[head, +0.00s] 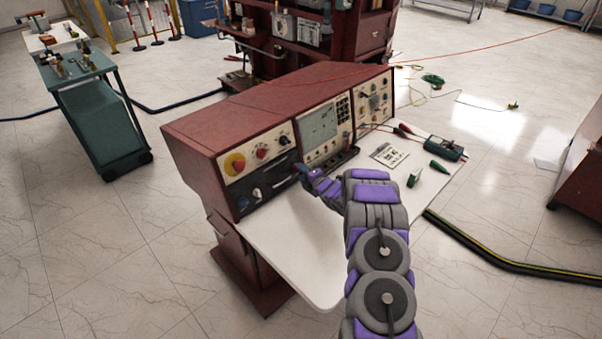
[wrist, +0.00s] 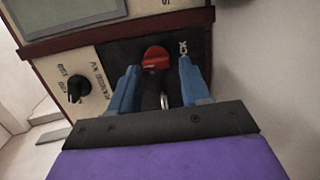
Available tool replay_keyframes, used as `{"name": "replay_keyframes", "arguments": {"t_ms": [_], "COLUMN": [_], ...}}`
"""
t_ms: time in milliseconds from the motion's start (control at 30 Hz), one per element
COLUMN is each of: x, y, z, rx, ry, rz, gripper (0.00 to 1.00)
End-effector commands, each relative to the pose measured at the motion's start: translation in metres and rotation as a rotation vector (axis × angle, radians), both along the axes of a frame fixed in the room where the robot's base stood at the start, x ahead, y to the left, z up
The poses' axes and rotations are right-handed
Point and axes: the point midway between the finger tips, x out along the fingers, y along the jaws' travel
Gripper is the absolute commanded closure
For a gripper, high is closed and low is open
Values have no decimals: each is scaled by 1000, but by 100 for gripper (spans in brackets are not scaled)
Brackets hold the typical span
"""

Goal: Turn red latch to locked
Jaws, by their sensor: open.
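The red latch (wrist: 155,58) shows in the wrist view on a black panel (wrist: 122,50) at the lower part of the console front. Its red handle lies roughly crosswise in the picture. Part of a white label, reading "CK", shows beside the right finger. My gripper (wrist: 157,66) is open, with one blue finger on each side of the latch; I cannot tell whether they touch it. A small metal piece shows between the fingers below the latch. In the head view my gripper (head: 301,169) is at the console front, and the latch is hidden there.
The red console (head: 215,110) stands at the back of a white worktop (head: 290,240). A black knob (wrist: 76,89) sits left of the latch. A paper sheet (head: 389,155) and a green meter (head: 445,148) lie on the right. The worktop's front left is clear.

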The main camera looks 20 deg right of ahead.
Motion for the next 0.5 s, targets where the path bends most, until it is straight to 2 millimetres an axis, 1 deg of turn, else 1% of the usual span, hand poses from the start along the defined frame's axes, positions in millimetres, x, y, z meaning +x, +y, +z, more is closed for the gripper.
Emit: {"name": "replay_keyframes", "arguments": {"t_ms": [267,500], "x": [-44,-90], "y": [-10,-19], "z": [13,23], "rx": [2,2], "ry": [1,2], "rz": [-4,-3], "gripper": [53,53]}}
